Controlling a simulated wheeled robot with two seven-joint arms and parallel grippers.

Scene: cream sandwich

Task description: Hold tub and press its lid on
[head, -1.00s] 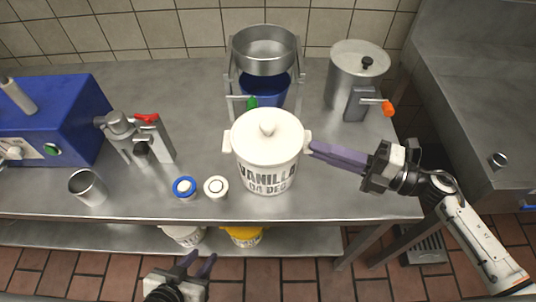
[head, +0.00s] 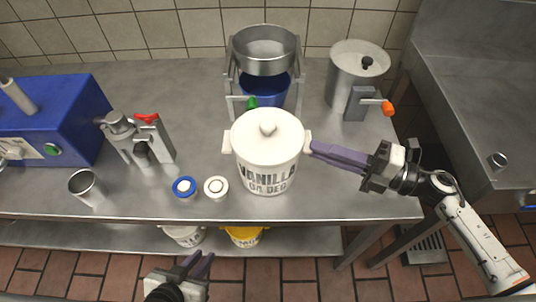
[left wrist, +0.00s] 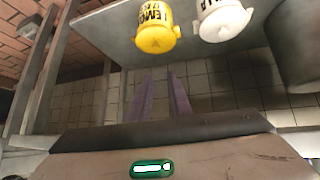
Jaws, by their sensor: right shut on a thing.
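The white tub (head: 268,170) marked VANILLA stands upright on the steel table. Its white lid (head: 267,138) with a round knob lies on top; I cannot tell if it is fully seated. My right gripper (head: 314,149) is shut on the tub's right-hand handle (head: 307,142). My left gripper (head: 199,262) is in front of the table, low in the head view, away from the tub. In the left wrist view the fingers (left wrist: 165,95) stand apart with nothing between them.
Two small round items, one blue-rimmed (head: 184,188) and one white (head: 216,187), lie left of the tub. A metal cup (head: 87,187), a blue machine (head: 55,115) and a sieve stand (head: 263,50) are nearby. A yellow tub (left wrist: 157,30) and white tub (left wrist: 222,20) sit on the lower shelf.

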